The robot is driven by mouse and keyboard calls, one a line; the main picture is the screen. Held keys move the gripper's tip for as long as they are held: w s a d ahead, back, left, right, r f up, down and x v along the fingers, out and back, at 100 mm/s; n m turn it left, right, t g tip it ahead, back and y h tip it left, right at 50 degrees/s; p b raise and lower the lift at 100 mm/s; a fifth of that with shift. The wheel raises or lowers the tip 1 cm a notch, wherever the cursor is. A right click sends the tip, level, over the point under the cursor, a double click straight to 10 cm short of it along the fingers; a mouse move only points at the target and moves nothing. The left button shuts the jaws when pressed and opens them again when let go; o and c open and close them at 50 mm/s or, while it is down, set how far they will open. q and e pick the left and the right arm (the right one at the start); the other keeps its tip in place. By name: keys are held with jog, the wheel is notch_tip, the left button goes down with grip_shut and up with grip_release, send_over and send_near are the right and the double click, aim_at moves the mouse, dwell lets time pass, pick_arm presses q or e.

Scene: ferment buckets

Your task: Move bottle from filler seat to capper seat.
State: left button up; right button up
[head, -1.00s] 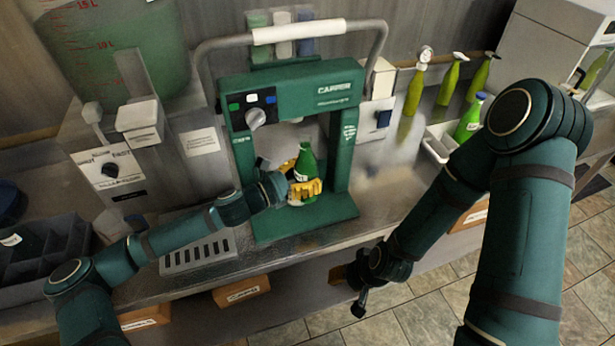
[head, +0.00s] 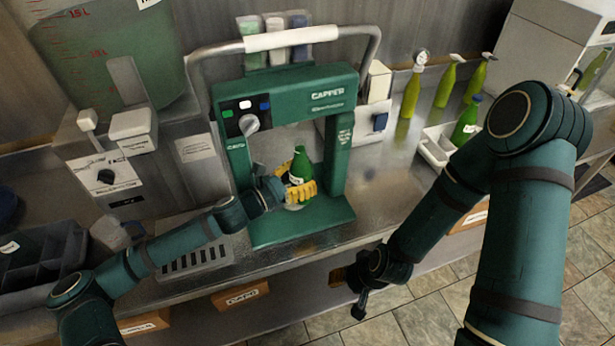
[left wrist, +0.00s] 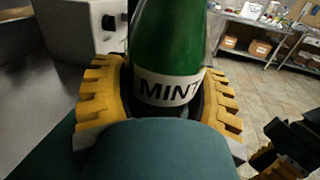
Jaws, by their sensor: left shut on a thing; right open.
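A green bottle (head: 302,167) stands in the opening of the green capper (head: 322,97), at its base, close to upright. My left gripper (head: 300,190) is shut on it, with yellow fingers on both sides. In the left wrist view the bottle (left wrist: 168,45) shows a white label reading "MINT" between the yellow fingers (left wrist: 165,110). The bottle's foot and the capper seat under it are hidden by the fingers. The filler (head: 105,172) with its dial stands at the left, above a slotted drip tray (head: 195,257). My right gripper (head: 352,290) is open and empty in front of the counter.
A big tank of green liquid (head: 95,50) stands at the back left. A dark divided bin (head: 40,262) is at the far left. Several green bottles (head: 412,92) stand at the back right, one by a white tray (head: 437,148). Labelled boxes (head: 240,295) sit below the counter.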

pick_arm(q)
jog(key=shift+w+a+f+n+t+y+p, duration=0.3)
jog(key=shift+a+f+n+y, duration=0.2)
jog(key=shift+a+f, duration=0.3)
jog(key=shift+w+a+f+n+t+y+p, duration=0.2)
jog(key=shift+w+a+f+n+t+y, duration=0.15)
jog(key=shift+a+f+y, duration=0.4)
jog(key=shift+s+d+f, duration=0.35)
jog(key=shift+s+d, duration=0.1)
jog(key=shift+s, duration=0.2)
jog(key=shift+s+a+r+h+p, duration=0.2)
jog(key=shift+s+a, duration=0.15)
jog(key=shift+s, duration=0.3)
jog(key=shift+s+a+r+h+p, duration=0.15)
jog(key=shift+s+a, duration=0.2)
jog(key=shift+s, duration=0.55)
jog(key=shift+d, duration=0.65)
jog(key=shift+s, duration=0.1)
pick_arm(e)
jog(key=shift+w+a+r, duration=0.25)
jog(key=shift+r, duration=0.2)
jog(key=shift+w+a+r, duration=0.2)
jog(key=shift+a+r, duration=0.05)
jog(key=shift+r, duration=0.15)
pick_arm(q)
jog(key=shift+d+r, duration=0.1)
pick_arm(e)
jog(key=shift+w+d, duration=0.1)
jog(key=shift+r, duration=0.1)
